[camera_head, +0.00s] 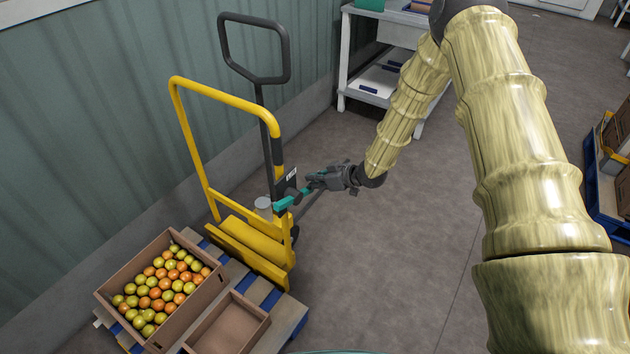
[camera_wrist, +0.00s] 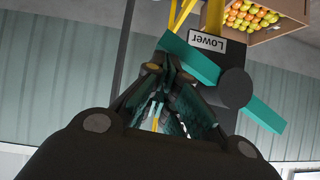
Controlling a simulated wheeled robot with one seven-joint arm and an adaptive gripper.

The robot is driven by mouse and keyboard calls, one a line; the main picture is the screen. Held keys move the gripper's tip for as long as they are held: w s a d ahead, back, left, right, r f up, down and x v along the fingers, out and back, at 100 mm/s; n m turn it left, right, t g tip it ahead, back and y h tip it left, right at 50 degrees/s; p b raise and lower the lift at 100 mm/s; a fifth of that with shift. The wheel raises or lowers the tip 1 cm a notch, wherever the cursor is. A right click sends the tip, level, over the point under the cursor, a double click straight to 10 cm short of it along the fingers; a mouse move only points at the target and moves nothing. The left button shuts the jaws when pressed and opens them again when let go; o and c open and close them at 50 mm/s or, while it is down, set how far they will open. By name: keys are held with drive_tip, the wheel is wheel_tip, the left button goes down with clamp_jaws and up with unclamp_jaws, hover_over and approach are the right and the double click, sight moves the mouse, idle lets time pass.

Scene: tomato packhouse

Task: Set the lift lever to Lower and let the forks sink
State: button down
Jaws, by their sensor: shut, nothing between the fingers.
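The yellow-framed pallet truck (camera_head: 245,245) stands by the green wall, with a black loop handle (camera_head: 285,60). Its teal lift lever (camera_head: 284,203) sits low on the mast, on a dark round hub (camera_wrist: 236,88). In the upside-down wrist view the teal lever (camera_wrist: 188,57) runs slanted across, close to a white label reading Lower (camera_wrist: 207,40). My gripper (camera_head: 309,184) is shut and empty beside the lever. In the wrist view its fingertips (camera_wrist: 168,66) overlap the lever's edge; I cannot tell whether they touch. The forks are hidden beneath the pallet (camera_head: 290,316).
On the pallet are a cardboard box (camera_head: 120,277) of orange and green tomatoes and an empty cardboard box (camera_head: 264,318). A white shelf table (camera_head: 343,60) stands behind. Blue crates with boxes (camera_head: 596,195) are at the right. The grey floor between is clear.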

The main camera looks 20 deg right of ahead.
drive_tip(key=s+d+r+p, duration=0.1)
drive_tip(key=s+d+r, duration=0.3)
drive_tip(key=d+r, duration=0.4)
drive_tip(key=shift+s+d+r, duration=0.2)
drive_tip(key=shift+d+r, duration=0.1)
drive_tip(key=shift+d, duration=0.15)
idle(0.4)
drive_tip(key=s+a+f+m+g+h, duration=0.1)
drive_tip(key=s+a+f+m+h, duration=0.2)
drive_tip(key=s+f, duration=0.55)
drive_tip(key=s+a+f+m+g, duration=0.2)
drive_tip(key=s+a+f, duration=0.4)
drive_tip(key=s, duration=0.4)
drive_tip(key=s+f+m+g+h, duration=0.1)
drive_tip(key=s+f+g+h, duration=0.1)
drive_tip(key=s, duration=1.2)
drive_tip(key=s+f+m+g+h, duration=0.2)
drive_tip(key=s+f+g, duration=0.1)
drive_tip(key=s, duration=1)
drive_tip(key=shift+s+d+f+h, duration=0.25)
drive_tip(key=shift+s+f+h, duration=0.15)
drive_tip(key=shift+f, duration=0.2)
